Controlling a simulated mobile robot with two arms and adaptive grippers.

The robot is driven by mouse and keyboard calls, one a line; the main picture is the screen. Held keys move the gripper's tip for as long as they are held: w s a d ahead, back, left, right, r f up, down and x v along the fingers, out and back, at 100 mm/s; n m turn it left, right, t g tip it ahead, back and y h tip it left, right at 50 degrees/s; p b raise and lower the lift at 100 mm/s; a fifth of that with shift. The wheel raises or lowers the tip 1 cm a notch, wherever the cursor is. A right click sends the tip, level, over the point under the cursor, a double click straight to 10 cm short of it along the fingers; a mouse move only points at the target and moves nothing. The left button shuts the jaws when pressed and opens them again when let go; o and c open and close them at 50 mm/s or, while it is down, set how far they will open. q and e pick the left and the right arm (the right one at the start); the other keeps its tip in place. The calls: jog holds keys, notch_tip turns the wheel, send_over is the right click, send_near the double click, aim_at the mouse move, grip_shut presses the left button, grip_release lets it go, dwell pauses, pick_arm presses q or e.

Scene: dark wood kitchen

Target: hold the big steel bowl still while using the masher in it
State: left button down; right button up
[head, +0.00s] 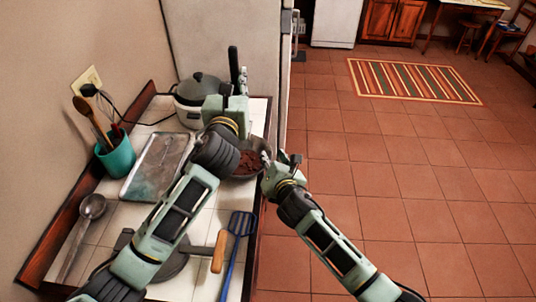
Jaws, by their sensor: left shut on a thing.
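The big steel bowl (262,147) stands near the counter's right edge, with dark reddish-brown food in it. My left arm covers its left part. My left gripper (236,98) is above and behind the bowl, shut on what looks like the masher (233,62), whose dark handle sticks up. The masher's lower end is hidden, so I cannot tell whether it touches the food. My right gripper (280,162) is at the bowl's right side, close to the rim. Its fingers are small and partly hidden, so I cannot tell whether they grip the rim.
A lidded cooker (196,92) stands behind. A metal tray (157,167), a teal utensil holder (117,157) and a ladle (91,207) are at left. A blue slotted turner (236,236) and a wooden-handled pan (219,251) lie in front. The floor at right is open.

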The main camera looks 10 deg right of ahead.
aim_at(268, 154)
jog(key=shift+x, duration=2.4)
jog(key=shift+c, duration=0.5)
grip_shut()
pick_arm(q)
jog(key=f, duration=0.1)
jog(key=w+f, duration=0.1)
jog(key=f, duration=0.1)
jog(key=shift+f+g, duration=0.15)
jog(key=shift+g, duration=0.25)
jog(key=shift+f, duration=5.4)
